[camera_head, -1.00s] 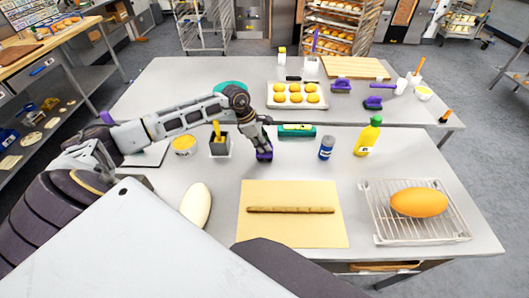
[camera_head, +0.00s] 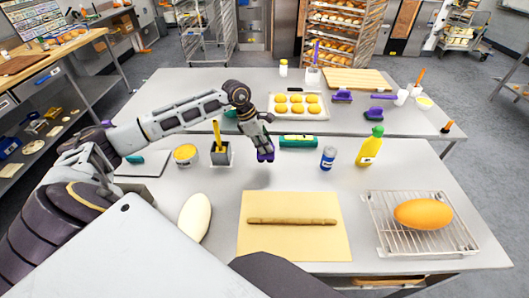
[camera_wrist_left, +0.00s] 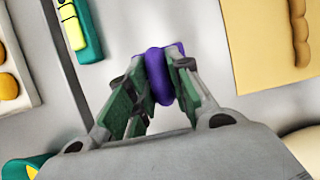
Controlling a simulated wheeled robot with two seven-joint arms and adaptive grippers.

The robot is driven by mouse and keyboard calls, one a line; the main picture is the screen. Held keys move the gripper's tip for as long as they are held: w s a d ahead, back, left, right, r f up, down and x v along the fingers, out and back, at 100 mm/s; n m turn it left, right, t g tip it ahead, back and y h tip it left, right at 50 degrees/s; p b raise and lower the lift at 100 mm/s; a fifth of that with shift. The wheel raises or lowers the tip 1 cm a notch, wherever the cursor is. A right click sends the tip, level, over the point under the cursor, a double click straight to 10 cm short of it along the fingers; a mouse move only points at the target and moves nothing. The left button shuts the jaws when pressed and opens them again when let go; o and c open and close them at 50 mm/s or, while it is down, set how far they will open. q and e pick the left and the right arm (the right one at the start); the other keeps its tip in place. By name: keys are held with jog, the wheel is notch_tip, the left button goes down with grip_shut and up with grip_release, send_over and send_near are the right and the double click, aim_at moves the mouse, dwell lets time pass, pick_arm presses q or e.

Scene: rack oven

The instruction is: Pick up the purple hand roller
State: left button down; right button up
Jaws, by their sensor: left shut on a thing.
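My left gripper (camera_head: 264,149) reaches in from the left over the front table and is shut on the purple hand roller (camera_head: 267,156). In the left wrist view, the roller (camera_wrist_left: 158,74) is gripped between the two green-padded fingers, and its purple ends show past the fingertips. A soft shadow lies on the table below it, so it appears to be held a little above the surface. Much of the roller is hidden by the fingers in the head view. My right gripper is not in view.
Near the gripper stand a dark container (camera_head: 221,155) with a yellow handle, a green-and-yellow tool (camera_head: 298,142), a blue can (camera_head: 328,158) and a yellow bottle (camera_head: 370,149). A board (camera_head: 330,240) with a dough strip lies in front. Similar purple tools (camera_head: 342,96) lie on the back table.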

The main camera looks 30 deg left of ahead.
pick_arm(q)
notch_tip(320, 180, up, 4)
jog(key=shift+f, duration=0.2)
jog(key=shift+r, duration=0.6)
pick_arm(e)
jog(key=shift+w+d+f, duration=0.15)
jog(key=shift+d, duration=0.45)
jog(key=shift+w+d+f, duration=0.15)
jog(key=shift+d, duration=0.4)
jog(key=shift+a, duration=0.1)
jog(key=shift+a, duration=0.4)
pick_arm(q)
jog(key=c, duration=2)
grip_release()
jog(key=shift+c, duration=1)
jog(key=shift+r, duration=0.15)
